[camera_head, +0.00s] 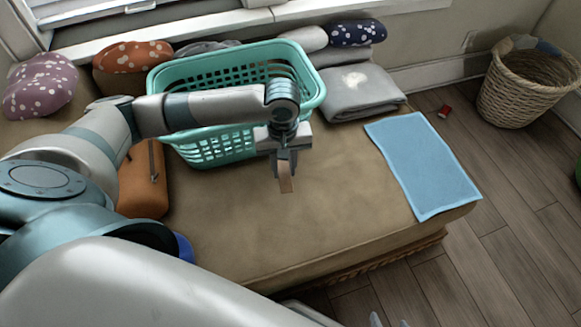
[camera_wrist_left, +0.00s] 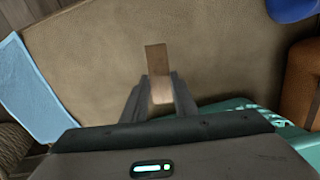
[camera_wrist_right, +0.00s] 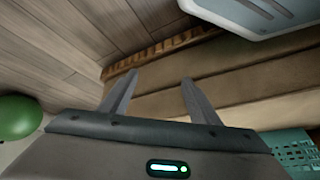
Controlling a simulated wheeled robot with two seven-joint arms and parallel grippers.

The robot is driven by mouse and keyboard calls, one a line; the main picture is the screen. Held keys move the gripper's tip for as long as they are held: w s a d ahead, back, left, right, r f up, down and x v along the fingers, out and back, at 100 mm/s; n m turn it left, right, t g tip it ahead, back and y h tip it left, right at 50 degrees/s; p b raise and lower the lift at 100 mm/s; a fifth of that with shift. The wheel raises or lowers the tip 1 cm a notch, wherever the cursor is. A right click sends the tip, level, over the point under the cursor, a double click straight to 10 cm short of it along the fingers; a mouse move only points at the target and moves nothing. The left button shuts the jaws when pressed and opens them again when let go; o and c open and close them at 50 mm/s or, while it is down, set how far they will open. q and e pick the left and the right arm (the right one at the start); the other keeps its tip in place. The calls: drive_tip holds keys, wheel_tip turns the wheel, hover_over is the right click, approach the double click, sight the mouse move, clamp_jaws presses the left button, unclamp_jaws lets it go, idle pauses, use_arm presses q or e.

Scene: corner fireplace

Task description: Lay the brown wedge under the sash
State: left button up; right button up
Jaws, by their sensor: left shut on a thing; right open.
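The brown wedge (camera_head: 286,182) is a small tan-brown block held by my left gripper (camera_head: 285,170). It points down above the tan cushion in the head view. In the left wrist view the wedge (camera_wrist_left: 156,60) sticks out beyond the shut fingers (camera_wrist_left: 158,82). The white window sash (camera_head: 95,12) is at the top left of the head view, behind the basket; only its lower part shows. My right gripper (camera_head: 389,320) barely shows at the bottom edge of the head view. In the right wrist view its fingers (camera_wrist_right: 153,82) are apart and empty.
A teal laundry basket (camera_head: 215,150) stands on the bench cushion (camera_head: 330,220) behind my left gripper. Pillows (camera_head: 38,85), a folded grey blanket (camera_head: 360,92) and a blue cloth (camera_head: 425,165) lie around. A wicker basket (camera_head: 525,85) stands on the floor at right.

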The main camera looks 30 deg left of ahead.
sight(282, 173)
use_arm(q)
drive_tip(key=shift+n, duration=0.7)
drive_tip(key=f+b, duration=0.1)
drive_tip(key=a+f+b, duration=0.1)
drive_tip(key=f, duration=0.1)
drive_tip(key=w+f+b, duration=0.1)
drive_tip(key=f, duration=0.1)
drive_tip(key=shift+a, duration=0.2)
drive_tip(key=shift+w+a+f+b, duration=0.1)
drive_tip(key=shift+a+f+b, duration=0.05)
drive_tip(key=shift+b, duration=0.25)
use_arm(e)
wheel_tip(282, 173, up, 6)
drive_tip(key=t, duration=0.1)
drive_tip(key=shift+a+y, duration=0.3)
drive_tip(key=shift+a, duration=0.1)
use_arm(q)
drive_tip(key=shift+w, duration=0.1)
